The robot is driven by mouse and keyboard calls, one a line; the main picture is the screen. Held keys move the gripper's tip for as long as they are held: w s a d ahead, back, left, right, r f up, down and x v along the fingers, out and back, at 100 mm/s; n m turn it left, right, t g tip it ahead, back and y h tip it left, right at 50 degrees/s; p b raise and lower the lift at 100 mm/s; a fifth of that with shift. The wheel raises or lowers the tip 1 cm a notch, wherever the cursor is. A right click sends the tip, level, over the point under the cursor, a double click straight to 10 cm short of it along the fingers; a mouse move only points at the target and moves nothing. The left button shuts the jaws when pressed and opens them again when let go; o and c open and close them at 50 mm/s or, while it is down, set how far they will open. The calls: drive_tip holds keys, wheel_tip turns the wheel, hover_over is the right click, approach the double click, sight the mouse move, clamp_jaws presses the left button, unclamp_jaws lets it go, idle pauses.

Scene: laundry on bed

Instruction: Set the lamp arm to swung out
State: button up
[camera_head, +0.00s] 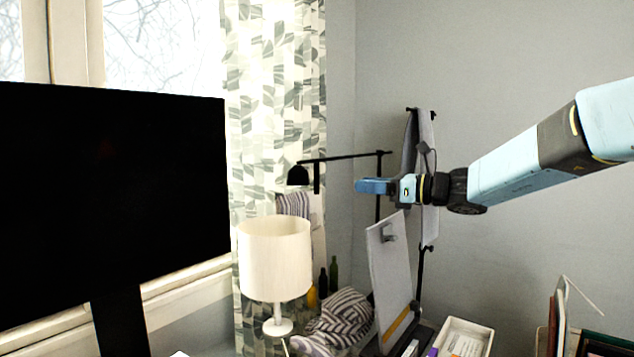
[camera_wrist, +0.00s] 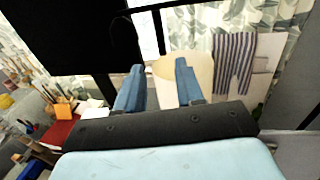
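A black lamp has a thin, nearly horizontal arm (camera_head: 345,157) that reaches left from an upright post (camera_head: 377,205) to a small dark head (camera_head: 298,175). My gripper (camera_head: 362,186) is in front of and just below this arm in the head view, near its post end; I cannot tell the gap in depth. In the wrist view my gripper (camera_wrist: 158,72) has its two blue fingers well apart, with nothing held between them. A black bar (camera_wrist: 180,4), which looks like the lamp arm, crosses the top of the wrist view beyond the fingertips.
A white table lamp (camera_head: 274,262) stands below the black lamp, and its shade (camera_wrist: 190,70) shows behind my fingers. A large black screen (camera_head: 110,190) fills the left. A white board (camera_head: 390,275) and a tray (camera_head: 462,338) stand lower right. A patterned curtain (camera_head: 275,90) hangs behind.

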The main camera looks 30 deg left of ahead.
sight(317, 180)
drive_tip(key=a, duration=0.9)
drive_tip(key=s+a, duration=0.1)
drive_tip(key=a, duration=0.4)
drive_tip(key=shift+d, duration=0.1)
clamp_jaws()
